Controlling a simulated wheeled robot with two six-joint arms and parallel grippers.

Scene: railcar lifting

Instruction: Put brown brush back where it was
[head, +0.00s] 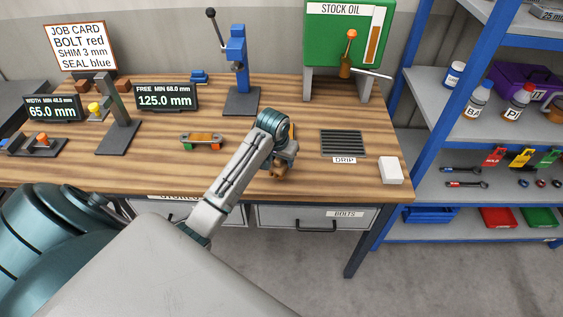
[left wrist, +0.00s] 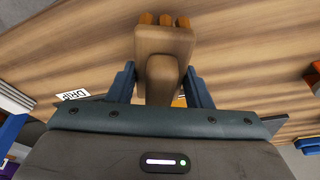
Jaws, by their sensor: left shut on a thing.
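The brown brush (left wrist: 163,60) fills the upper middle of the left wrist view, with a wooden body and orange-brown bristles at its far end. My left gripper (left wrist: 161,85) is shut on it, one finger on each side. In the head view the left gripper (head: 284,158) is over the front part of the workbench, left of the drip grate. Only a small part of the brush (head: 278,171) shows there below my wrist. I cannot tell whether the brush touches the bench top. My right gripper is not in view.
The drip grate (head: 344,143) and a white block (head: 391,170) are to the right on the workbench (head: 330,180). A small part with orange and green ends (head: 202,140) lies to the left. The blue press (head: 238,70) and stock oil stand (head: 345,35) are behind. Blue shelving (head: 431,115) stands right.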

